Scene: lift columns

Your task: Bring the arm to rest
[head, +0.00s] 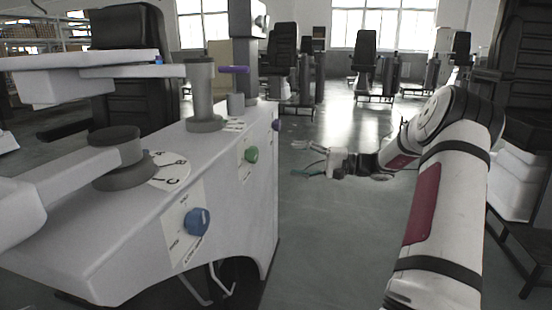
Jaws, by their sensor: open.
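My arm reaches forward on the right side of the head view. My gripper (309,159) is at its far end, pointing left, in front of the open grey floor. Its fingers are spread apart and nothing shows between them. It is apart from the white lift column unit (225,165), a little to the right of and beyond its edge. A thin green part shows just below the fingers; I cannot tell what it is.
The white unit on the left carries a blue knob (197,221), a green knob (251,154) and grey posts. Dark chairs (364,52) stand farther back. A dark chair and white base (516,182) flank my arm on the right. Floor (330,240) between is clear.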

